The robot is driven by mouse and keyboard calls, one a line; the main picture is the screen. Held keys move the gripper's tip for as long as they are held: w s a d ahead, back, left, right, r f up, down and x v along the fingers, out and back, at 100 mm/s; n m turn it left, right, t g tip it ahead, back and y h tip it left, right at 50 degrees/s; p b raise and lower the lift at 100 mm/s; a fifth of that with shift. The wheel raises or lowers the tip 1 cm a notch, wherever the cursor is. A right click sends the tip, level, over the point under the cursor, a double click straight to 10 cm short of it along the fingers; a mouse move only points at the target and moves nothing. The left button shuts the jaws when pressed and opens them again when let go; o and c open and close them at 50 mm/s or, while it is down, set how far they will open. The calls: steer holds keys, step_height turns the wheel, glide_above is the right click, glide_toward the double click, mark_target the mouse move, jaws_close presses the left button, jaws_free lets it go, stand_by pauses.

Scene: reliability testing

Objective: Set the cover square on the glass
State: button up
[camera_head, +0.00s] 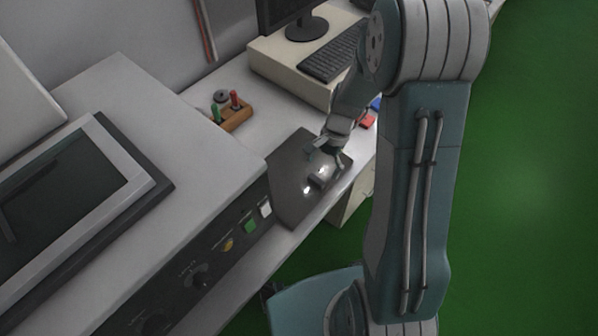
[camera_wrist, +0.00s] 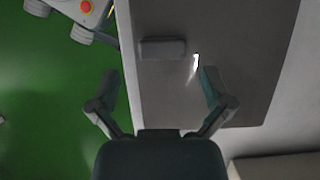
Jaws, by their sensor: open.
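The cover, a flat dark grey plate (camera_head: 290,170), lies on the white bench with a small block-like handle (camera_head: 322,177) on top. In the wrist view the plate (camera_wrist: 235,45) fills the upper right, and its grey handle (camera_wrist: 163,49) lies crosswise ahead of my fingers. The glass (camera_head: 62,185) is a dark pane in a light frame on the machine at left; it looks uncovered. My gripper (camera_head: 328,157) is open and empty above the plate near the handle. In the wrist view its spread fingers (camera_wrist: 158,80) have a gap between them, below the handle in the picture.
The machine's front panel (camera_head: 205,270) has knobs and coloured buttons beside the plate. A wooden holder (camera_head: 236,118) with red and green handles stands behind. A keyboard (camera_head: 332,54) and monitor sit on a raised box (camera_head: 290,70). Green floor (camera_head: 530,200) is open at right.

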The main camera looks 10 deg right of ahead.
mark_target(317, 178)
steer(key=x, duration=0.4)
steer(key=shift+a+f, duration=0.2)
steer(key=shift+f, duration=0.15)
steer(key=shift+c, duration=0.3)
steer(key=c, duration=1.2)
steer(key=shift+o, duration=0.2)
steer(key=shift+r, duration=0.1)
